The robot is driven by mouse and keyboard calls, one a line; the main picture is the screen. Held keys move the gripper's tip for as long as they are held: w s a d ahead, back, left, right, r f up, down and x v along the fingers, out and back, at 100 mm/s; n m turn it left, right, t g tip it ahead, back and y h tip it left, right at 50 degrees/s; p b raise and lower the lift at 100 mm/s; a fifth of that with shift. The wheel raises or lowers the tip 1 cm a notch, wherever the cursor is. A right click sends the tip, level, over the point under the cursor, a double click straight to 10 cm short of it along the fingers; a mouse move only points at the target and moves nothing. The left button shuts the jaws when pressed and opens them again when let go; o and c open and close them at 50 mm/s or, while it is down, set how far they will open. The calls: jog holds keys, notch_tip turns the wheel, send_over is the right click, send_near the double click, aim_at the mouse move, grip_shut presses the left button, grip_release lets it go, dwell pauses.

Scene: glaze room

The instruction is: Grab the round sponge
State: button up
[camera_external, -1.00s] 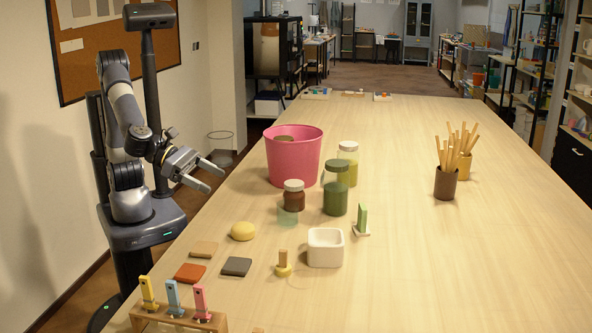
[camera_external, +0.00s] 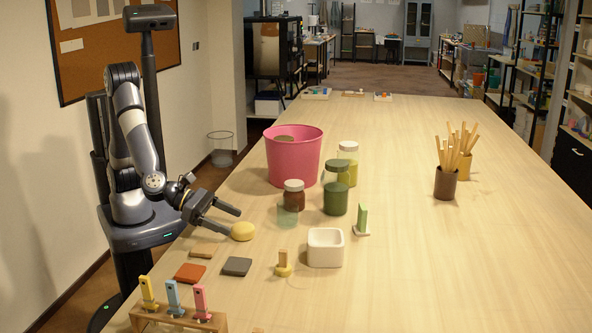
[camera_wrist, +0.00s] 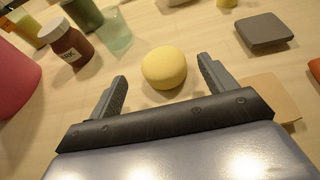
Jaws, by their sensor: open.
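The round sponge (camera_external: 243,231) is a yellow, domed disc lying flat on the pale wooden table. It also shows in the wrist view (camera_wrist: 164,67), a little beyond the fingertips and centred between them. My gripper (camera_external: 229,224) is open and low over the table's left edge, with its fingers pointing at the sponge. In the wrist view my gripper (camera_wrist: 163,78) has one finger on each side of the gap in line with the sponge. Nothing is held. Whether a finger touches the sponge is not clear from the external view.
Close by lie a tan tile (camera_external: 203,251), a red tile (camera_external: 190,272) and a dark grey tile (camera_external: 237,266). A pink bucket (camera_external: 293,160), a brown jar (camera_external: 294,195), a green jar (camera_external: 336,190) and a white square bowl (camera_external: 325,248) stand beyond. The table's right side is mostly clear.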

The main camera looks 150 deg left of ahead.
aim_at(236, 225)
jog(key=shift+x, duration=2.65)
jog(key=shift+w+d, duration=0.1)
jog(key=shift+d, duration=0.05)
jog(key=shift+c, duration=0.2)
jog(key=c, duration=1)
